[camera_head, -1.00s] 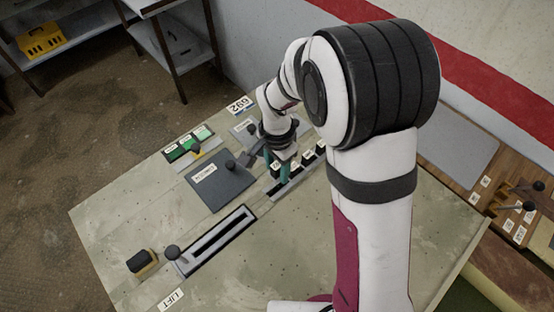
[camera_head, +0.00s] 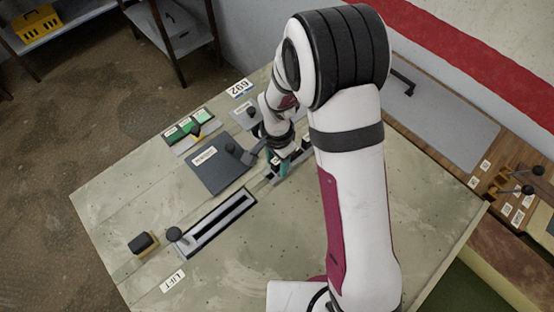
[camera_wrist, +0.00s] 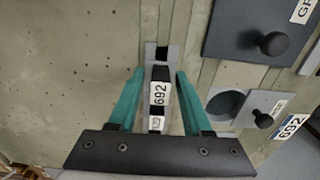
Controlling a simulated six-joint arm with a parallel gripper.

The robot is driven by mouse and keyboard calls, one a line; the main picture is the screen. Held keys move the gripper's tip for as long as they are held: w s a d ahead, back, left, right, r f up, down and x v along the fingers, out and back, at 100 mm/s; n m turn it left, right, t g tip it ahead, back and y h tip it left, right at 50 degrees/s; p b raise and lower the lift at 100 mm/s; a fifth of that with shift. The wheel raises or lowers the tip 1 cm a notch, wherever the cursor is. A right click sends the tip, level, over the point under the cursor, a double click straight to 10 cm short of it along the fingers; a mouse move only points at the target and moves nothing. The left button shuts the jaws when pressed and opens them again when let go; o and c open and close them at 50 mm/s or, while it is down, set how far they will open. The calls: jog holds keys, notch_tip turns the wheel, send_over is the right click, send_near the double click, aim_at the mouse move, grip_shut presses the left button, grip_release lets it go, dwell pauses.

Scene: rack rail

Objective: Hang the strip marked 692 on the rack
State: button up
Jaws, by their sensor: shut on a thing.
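The strip marked 692 (camera_wrist: 158,93) is a narrow dark piece with a white label, seen between my teal fingers in the wrist view. My gripper (camera_wrist: 161,80) is shut on it. In the head view my gripper (camera_head: 272,160) is low over the far part of the table, at a slotted holder (camera_head: 270,178) with small white labels. Whether the strip is clear of the holder cannot be told. A second small label (camera_wrist: 156,123) shows below the 692 label. A blue-edged 692 sign (camera_head: 240,88) lies at the table's far edge; it also shows in the wrist view (camera_wrist: 290,127).
A dark panel with a knob (camera_head: 217,170) lies left of my gripper. Green-topped blocks (camera_head: 190,127) stand beyond it. A long slotted frame (camera_head: 215,225) marked LIFT and a black block (camera_head: 143,243) lie nearer. A wooden bench with labels and knobbed levers (camera_head: 510,190) stands right.

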jog(key=shift+f, duration=0.55)
dwell(0.4)
jog(key=o, duration=1.2)
jog(key=shift+r, duration=3.5)
